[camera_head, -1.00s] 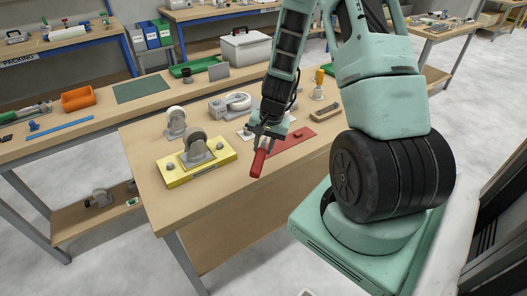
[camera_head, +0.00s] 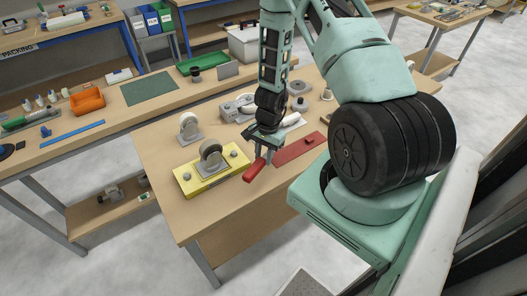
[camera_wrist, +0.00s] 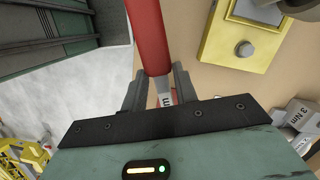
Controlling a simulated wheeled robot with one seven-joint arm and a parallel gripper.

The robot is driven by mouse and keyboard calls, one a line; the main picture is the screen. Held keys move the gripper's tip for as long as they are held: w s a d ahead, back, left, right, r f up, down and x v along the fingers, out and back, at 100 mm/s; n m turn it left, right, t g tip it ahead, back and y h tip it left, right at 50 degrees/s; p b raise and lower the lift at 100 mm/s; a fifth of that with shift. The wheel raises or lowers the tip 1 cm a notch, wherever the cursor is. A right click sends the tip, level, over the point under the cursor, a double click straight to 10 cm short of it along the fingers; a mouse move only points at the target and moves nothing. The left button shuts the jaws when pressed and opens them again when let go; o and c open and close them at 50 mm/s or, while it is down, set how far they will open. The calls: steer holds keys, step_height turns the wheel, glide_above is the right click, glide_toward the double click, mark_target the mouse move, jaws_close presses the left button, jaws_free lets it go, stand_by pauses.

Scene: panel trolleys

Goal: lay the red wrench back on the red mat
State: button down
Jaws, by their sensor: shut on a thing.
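My gripper (camera_head: 264,157) is shut on the red wrench (camera_head: 254,171) above the wooden table. The wrench's red handle points toward the table's near edge; in the wrist view the handle (camera_wrist: 147,35) runs up between the two fingers (camera_wrist: 156,88), with its grey shank between them. The wrench's far end is hidden by the gripper. The red mat (camera_head: 297,150) lies on the table to the right of my gripper, with a small red thing (camera_head: 309,141) on it. The wrench is left of the mat in the head view.
A yellow plate (camera_head: 190,182) with a caster (camera_head: 210,154) stands left of the gripper; it also shows in the wrist view (camera_wrist: 222,45). Another caster (camera_head: 189,125) stands behind it. A grey part (camera_head: 238,106) lies behind the gripper. Bare table top lies in front of the wrench.

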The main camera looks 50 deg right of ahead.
steer(key=shift+f+b, duration=2.1)
steer(key=shift+f, duration=0.9)
steer(key=shift+f+b, duration=0.55)
steer(key=c, duration=1)
jaws_free()
steer(key=d+r, duration=0.1)
steer(key=r, duration=0.4)
steer(key=d+r, duration=0.1)
steer(key=r, duration=0.5)
steer(key=d+r, duration=0.1)
steer(key=r, duration=0.5)
steer(key=shift+w+d+r, duration=0.1)
steer(key=shift+w+d, duration=0.05)
steer(key=shift+w, duration=0.1)
